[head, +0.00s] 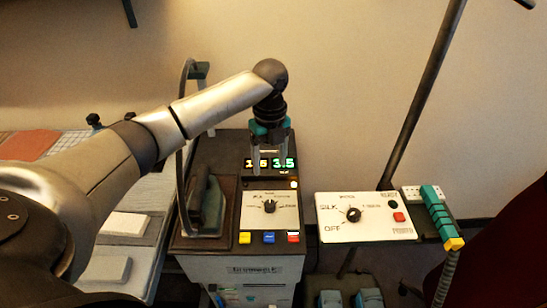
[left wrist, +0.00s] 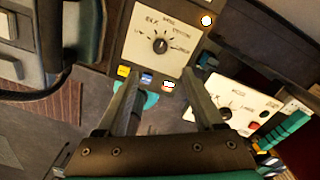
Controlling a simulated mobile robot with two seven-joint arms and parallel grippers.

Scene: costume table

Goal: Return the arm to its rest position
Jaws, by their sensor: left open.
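My left arm (head: 215,103) reaches in from the left in the head view and bends down at the wrist. Its gripper (head: 270,162) hangs over the back of the control unit, in front of its lit display (head: 283,163). In the left wrist view the two fingers of this gripper (left wrist: 161,72) are apart with nothing between them. Past the fingertips lies the white dial panel (left wrist: 158,40) with yellow, blue and red buttons. The same dial panel (head: 268,215) shows in the head view. My right gripper is in neither view.
An iron (head: 207,205) stands on the unit's left side, with a hose rising behind it. A white switch box (head: 345,228) and a teal-and-yellow handle (head: 437,212) are to the right. A dark pole (head: 425,95) rises behind. White blocks (head: 126,223) lie on the left table.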

